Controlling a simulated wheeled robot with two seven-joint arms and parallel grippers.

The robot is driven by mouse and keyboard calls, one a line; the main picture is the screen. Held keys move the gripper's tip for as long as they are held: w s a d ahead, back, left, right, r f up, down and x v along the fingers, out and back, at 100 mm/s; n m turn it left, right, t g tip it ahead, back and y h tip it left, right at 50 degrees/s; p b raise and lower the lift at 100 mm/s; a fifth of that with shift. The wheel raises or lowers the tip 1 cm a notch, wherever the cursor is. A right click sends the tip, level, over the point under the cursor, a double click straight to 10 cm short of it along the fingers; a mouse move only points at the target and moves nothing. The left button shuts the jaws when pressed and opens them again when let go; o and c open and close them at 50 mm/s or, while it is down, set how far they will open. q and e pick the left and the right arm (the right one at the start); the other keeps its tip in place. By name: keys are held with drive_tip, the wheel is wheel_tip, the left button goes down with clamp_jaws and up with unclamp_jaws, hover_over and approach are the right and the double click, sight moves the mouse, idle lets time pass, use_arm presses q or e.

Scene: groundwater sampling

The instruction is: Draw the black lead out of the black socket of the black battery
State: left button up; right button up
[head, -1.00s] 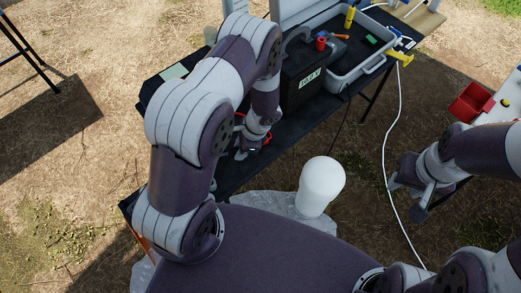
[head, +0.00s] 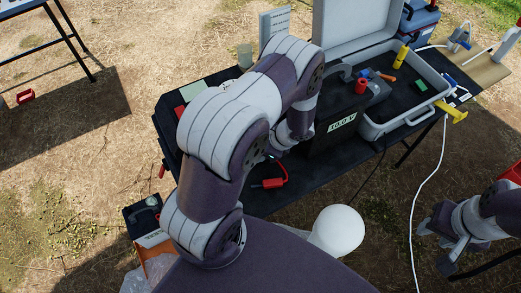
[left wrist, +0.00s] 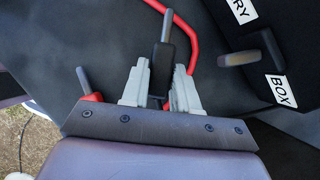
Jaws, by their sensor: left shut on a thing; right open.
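The black battery (head: 328,140) is a dark box with a "10.0 V" label on the table. In the left wrist view, my left gripper (left wrist: 161,88) is shut on a black plug, seemingly the black lead (left wrist: 163,62). A grey pin sticks out of the plug, and I see no socket around it. In the head view my arm hides the left fingertips. My right gripper (head: 446,243) is open and empty at the lower right, away from the table.
A red lead (head: 272,183) lies on the dark table left of the battery; its red cable (left wrist: 193,38) curves behind the held plug. A grey tray (head: 410,120) with tools stands right of the battery. A white rounded object (head: 338,229) is at the table's front.

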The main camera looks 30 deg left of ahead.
use_arm(q)
drive_tip(key=shift+s+f, duration=0.1)
drive_tip(key=shift+f, duration=0.05)
drive_tip(key=shift+f+b, duration=0.7)
drive_tip(key=shift+f, duration=0.2)
